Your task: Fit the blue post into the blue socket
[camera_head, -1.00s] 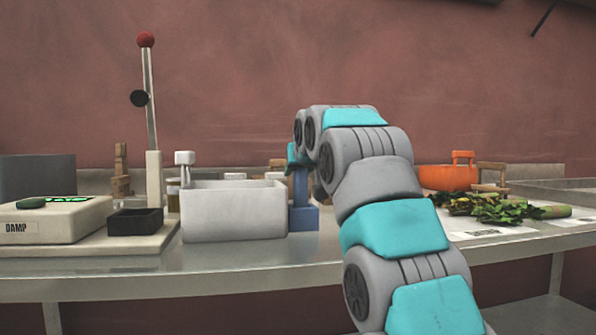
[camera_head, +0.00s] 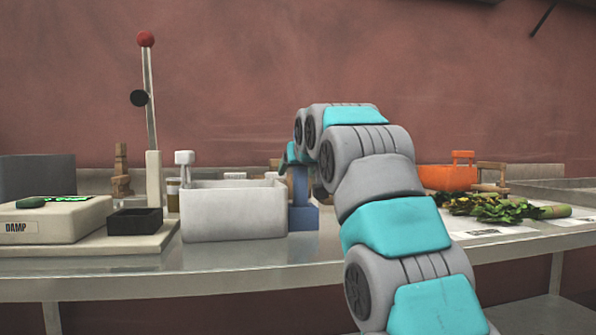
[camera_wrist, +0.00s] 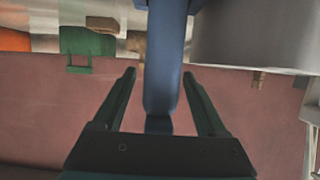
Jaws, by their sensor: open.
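The blue post (camera_head: 299,186) stands upright on a wider blue block (camera_head: 304,217), which looks like the blue socket, right of the white bin. How deep the post sits in it cannot be seen. In the wrist view the post (camera_wrist: 165,65) runs between the two fingers of my gripper (camera_wrist: 159,73), with the edge of the blue block (camera_wrist: 200,5) at the top. My gripper is open, with a visible gap on each side of the post. In the head view my gripper (camera_head: 286,158) is at the post's upper part, partly hidden by my arm.
A white bin (camera_head: 234,215) stands close left of the blue block. Further left are a black tray (camera_head: 135,222), a lever with a red knob (camera_head: 146,40) and a scale (camera_head: 50,222). An orange container (camera_head: 447,178) and leafy greens (camera_head: 505,209) lie right.

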